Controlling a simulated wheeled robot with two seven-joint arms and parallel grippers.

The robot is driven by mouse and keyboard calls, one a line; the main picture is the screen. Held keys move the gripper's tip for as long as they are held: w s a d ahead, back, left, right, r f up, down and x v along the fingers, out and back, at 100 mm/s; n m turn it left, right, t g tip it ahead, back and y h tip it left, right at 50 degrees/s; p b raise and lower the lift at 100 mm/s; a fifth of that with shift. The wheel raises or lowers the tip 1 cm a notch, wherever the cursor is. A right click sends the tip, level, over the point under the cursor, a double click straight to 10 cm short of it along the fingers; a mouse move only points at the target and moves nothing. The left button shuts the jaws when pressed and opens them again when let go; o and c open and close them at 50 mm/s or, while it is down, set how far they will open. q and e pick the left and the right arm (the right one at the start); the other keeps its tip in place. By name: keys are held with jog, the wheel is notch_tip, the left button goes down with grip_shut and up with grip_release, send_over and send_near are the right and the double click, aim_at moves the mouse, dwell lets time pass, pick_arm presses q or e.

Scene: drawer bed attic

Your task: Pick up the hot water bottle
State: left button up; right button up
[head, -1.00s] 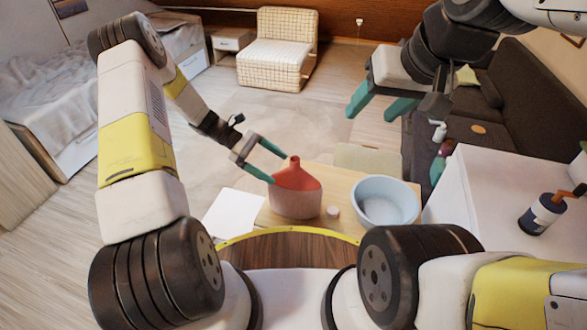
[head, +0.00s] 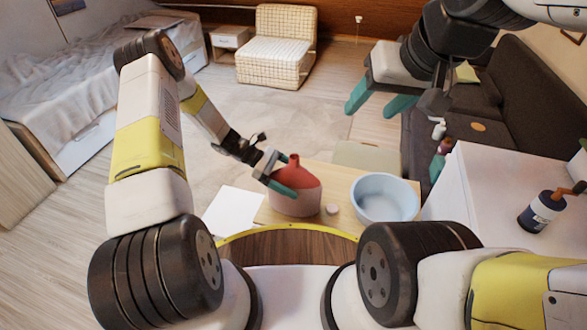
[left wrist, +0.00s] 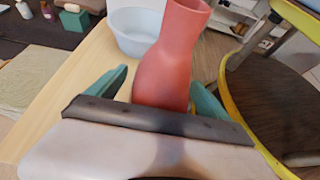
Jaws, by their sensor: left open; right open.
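The hot water bottle (head: 300,198) is red on top and pinkish below. It stands upright on the wooden table, and its neck points up. It also shows large in the left wrist view (left wrist: 170,60). My left gripper (head: 283,174) is open, with one green finger on each side of the bottle; the left wrist view (left wrist: 157,95) shows the bottle between the fingers. I cannot tell whether the fingers touch it. My right gripper (head: 378,105) is open, empty and raised, far from the bottle.
A light blue basin (head: 385,199) stands right of the bottle, with a small round pale object (head: 332,209) between them. White paper (head: 233,212) lies at the table's left. A white cabinet (head: 480,190) with a pump bottle (head: 541,212) is at the right.

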pick_arm(q)
grip_shut()
jog(key=shift+r, duration=0.15)
